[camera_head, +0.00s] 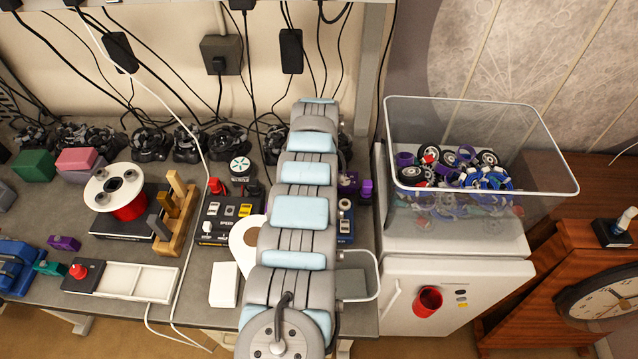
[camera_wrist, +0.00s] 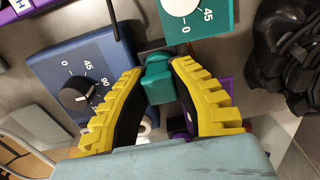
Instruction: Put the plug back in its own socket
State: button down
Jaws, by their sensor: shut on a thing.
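In the wrist view my gripper (camera_wrist: 155,70), with yellow ribbed fingers, is closed around a small teal block-shaped plug (camera_wrist: 159,84). Just above it is a teal box (camera_wrist: 218,22) with a white dial, matching the plug in colour. The plug's far end is close to this box's lower edge; I cannot tell whether it touches or enters it. A blue box (camera_wrist: 58,58) with a black dial lies to the left. In the head view my arm hides the gripper and the held plug.
A purple part (camera_wrist: 232,90) lies right of the fingers, near black coiled parts (camera_wrist: 288,50). In the head view the bench (camera_head: 50,222) is crowded with gadgets and hanging cables. A clear bin (camera_head: 545,160) of wheels stands on a white cabinet (camera_head: 510,290) at right.

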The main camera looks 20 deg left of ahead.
jog(key=shift+f, duration=0.1)
dwell(0.3)
jog(key=c, duration=0.9)
grip_release()
jog(key=shift+c, duration=0.2)
